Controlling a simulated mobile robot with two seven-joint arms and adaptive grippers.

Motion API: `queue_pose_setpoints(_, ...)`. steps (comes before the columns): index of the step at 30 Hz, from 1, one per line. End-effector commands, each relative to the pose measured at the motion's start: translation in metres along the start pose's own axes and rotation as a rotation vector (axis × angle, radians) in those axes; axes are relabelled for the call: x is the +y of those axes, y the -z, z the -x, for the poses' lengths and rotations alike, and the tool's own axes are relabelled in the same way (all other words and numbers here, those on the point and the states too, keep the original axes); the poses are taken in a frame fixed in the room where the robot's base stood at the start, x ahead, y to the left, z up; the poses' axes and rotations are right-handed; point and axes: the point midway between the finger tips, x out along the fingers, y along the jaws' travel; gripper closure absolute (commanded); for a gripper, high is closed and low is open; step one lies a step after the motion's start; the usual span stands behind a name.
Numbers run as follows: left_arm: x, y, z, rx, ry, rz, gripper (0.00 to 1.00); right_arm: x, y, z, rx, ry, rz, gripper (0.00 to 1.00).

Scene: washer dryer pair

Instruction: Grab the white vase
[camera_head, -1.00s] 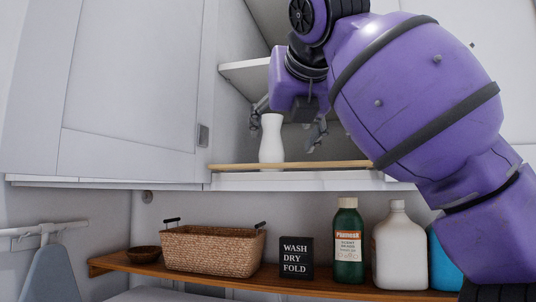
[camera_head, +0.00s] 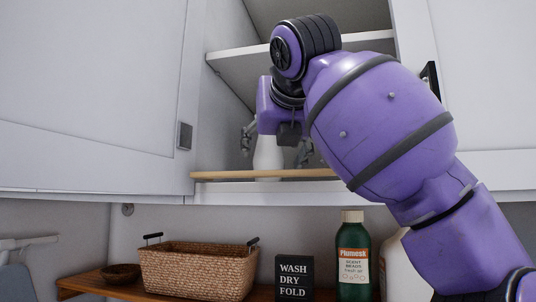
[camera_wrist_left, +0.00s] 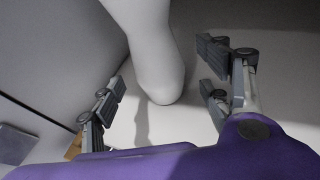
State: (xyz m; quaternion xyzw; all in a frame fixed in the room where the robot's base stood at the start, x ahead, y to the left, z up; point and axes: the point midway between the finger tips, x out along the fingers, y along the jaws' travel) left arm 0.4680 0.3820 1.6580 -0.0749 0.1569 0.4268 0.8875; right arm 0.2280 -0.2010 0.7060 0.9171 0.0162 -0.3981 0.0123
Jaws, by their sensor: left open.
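The white vase (camera_head: 269,154) stands upright on a thin wooden board (camera_head: 215,176) in the open upper cabinet. Its top is hidden behind my left wrist in the head view. My left gripper (camera_head: 277,146) is open, with one finger on each side of the vase. In the left wrist view the vase (camera_wrist_left: 150,55) rises between the two spread fingers of the gripper (camera_wrist_left: 163,80), with visible gaps on both sides. My right gripper is not in view.
A cabinet shelf (camera_head: 230,62) sits above the vase, and a cabinet door (camera_head: 90,100) is at the left. Below, a wooden shelf (camera_head: 75,286) holds a wicker basket (camera_head: 198,272), a black sign (camera_head: 294,279), a green bottle (camera_head: 354,262) and a small bowl (camera_head: 122,272).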

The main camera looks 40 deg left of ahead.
Motion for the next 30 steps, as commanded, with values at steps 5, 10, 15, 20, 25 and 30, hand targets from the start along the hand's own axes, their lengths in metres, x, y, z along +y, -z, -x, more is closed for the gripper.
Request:
queue_pose_setpoints(5, 0.004, -0.008, -0.024, -0.001, -0.001, 0.003, 0.30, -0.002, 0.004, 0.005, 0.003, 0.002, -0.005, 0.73)
queue_pose_setpoints(10, 0.002, -0.006, -0.042, -0.001, 0.001, 0.001, 0.30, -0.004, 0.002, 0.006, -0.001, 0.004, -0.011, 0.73)
queue_pose_setpoints(15, 0.001, -0.005, -0.043, -0.001, 0.001, 0.001, 0.30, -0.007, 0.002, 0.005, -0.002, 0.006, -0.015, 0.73)
queue_pose_setpoints(20, 0.001, -0.005, -0.042, -0.001, 0.001, 0.001, 0.50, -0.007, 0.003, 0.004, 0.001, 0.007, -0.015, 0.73)
queue_pose_setpoints(25, 0.001, -0.005, -0.042, 0.000, 0.001, 0.001, 0.72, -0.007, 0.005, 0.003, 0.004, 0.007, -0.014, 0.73)
queue_pose_setpoints(30, 0.002, -0.006, -0.042, -0.002, 0.000, 0.001, 0.89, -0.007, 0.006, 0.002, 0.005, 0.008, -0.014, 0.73)
